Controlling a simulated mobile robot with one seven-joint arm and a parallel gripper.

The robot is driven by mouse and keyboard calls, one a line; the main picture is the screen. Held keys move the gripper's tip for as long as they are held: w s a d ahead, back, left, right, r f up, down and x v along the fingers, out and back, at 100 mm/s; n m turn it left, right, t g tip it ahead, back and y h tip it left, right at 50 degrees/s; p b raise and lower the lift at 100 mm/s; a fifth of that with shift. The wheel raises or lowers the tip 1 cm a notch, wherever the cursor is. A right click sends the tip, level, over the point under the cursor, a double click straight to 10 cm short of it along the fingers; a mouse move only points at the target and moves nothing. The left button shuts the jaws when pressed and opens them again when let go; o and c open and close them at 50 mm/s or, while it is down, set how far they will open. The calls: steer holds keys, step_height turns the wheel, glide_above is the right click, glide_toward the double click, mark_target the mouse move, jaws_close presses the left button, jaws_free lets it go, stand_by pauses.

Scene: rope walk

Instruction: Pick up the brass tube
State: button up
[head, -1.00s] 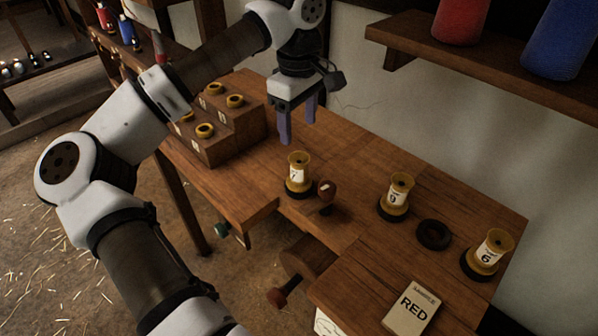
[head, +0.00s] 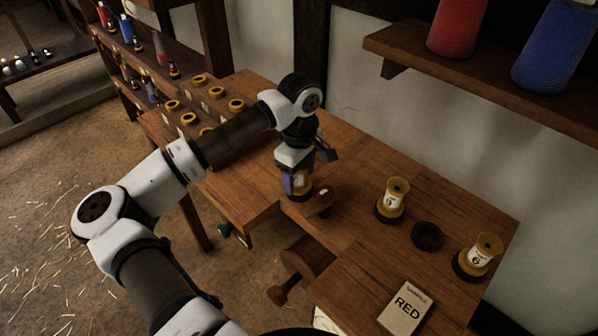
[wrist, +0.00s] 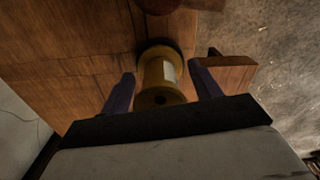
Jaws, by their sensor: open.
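A brass tube (head: 302,186) with a white label stands upright in a dark ring base on the wooden bench, mostly hidden by my gripper in the head view. My gripper (head: 297,182) is lowered over it, pointing down, and is open. In the wrist view the brass tube (wrist: 162,76) sits between the two fingers (wrist: 162,82), with a gap on each side. Two similar brass tubes stand farther right, a middle one (head: 394,195) and one labelled 6 (head: 481,252).
A dark reddish knob (head: 320,203) stands close to the right of the gripped-over tube. An empty dark ring (head: 428,236) lies between the other tubes. A RED sample card (head: 405,307) lies in front. A stepped block with yellow rings (head: 236,105) stands behind left. A wall shelf (head: 480,75) overhangs the right.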

steer(key=shift+f, duration=0.2)
steer(key=c, duration=1.1)
steer(key=shift+r, duration=0.1)
